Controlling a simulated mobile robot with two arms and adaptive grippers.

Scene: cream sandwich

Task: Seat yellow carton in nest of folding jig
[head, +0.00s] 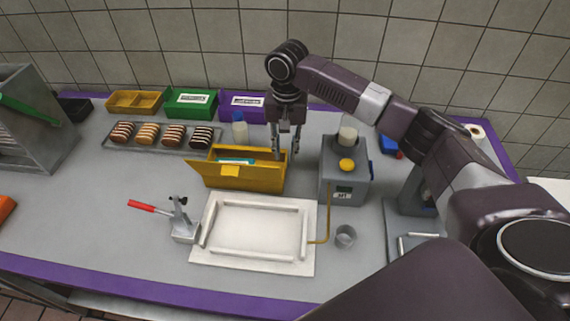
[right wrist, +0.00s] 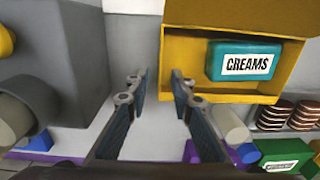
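The yellow carton (head: 240,177) stands behind the white jig in the head view, its lid flap open toward the front. A teal pack labelled CREAMS (right wrist: 243,61) lies inside it; the carton (right wrist: 180,62) fills the upper right of the right wrist view. The folding jig (head: 303,266) is a flat white board with raised rails around an empty nest. My right gripper (head: 286,150) points down at the carton's back right corner. It also shows in the right wrist view (right wrist: 158,88), fingers apart with nothing between them. My left gripper is not in view.
A red-handled clamp (head: 181,222) stands at the jig's left edge. A grey dispenser (head: 343,185) stands right of the carton, a small cup (head: 346,236) in front of it. A tray of cookies (head: 118,146) and a white bottle (head: 240,130) are behind. The counter left of the clamp is clear.

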